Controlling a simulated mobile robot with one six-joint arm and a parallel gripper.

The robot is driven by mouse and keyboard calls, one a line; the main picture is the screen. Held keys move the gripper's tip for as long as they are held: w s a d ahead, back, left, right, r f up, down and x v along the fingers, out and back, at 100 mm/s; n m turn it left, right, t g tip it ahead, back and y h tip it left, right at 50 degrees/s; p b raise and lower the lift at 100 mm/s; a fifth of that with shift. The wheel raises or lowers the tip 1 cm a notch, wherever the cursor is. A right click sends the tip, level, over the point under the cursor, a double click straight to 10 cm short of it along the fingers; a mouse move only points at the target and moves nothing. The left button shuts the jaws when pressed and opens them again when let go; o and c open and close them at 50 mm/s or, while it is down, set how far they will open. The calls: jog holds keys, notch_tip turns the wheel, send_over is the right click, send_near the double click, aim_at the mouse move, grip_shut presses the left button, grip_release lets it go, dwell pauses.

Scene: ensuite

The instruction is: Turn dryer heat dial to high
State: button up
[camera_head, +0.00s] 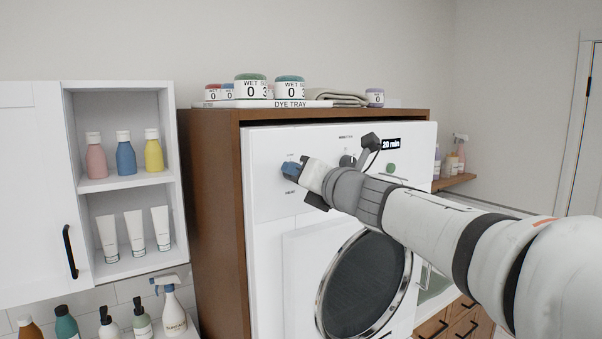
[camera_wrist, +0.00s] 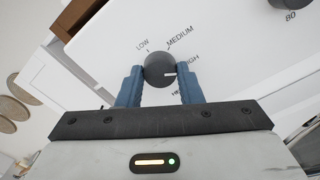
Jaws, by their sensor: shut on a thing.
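The dryer (camera_head: 265,215) is a white front panel with a round dark door, set in a brown wooden cabinet. Its dark grey heat dial (camera_wrist: 158,68) is in the wrist view, with LOW, MEDIUM and a partly covered HIGH printed around it. The dial's white pointer mark points right, to about the HIGH label. My gripper (camera_head: 291,169) is at the panel's upper left, and its blue fingers (camera_wrist: 160,85) are shut on the dial, one on each side.
A dye tray (camera_head: 290,104) with several labelled jars and a folded towel (camera_head: 337,98) lie on the cabinet top. Open shelves (camera_head: 125,182) with bottles and tubes stand to the left. A display (camera_head: 391,144) reads 20 min on the panel, with a green button (camera_head: 391,168) below.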

jog(key=shift+f, duration=0.25)
jog(key=o, duration=1)
jog(key=shift+r, duration=0.2)
jog(key=b+v, duration=0.1)
jog(key=v, duration=0.6)
jog(key=shift+s+d, duration=0.2)
jog(key=shift+s, duration=0.15)
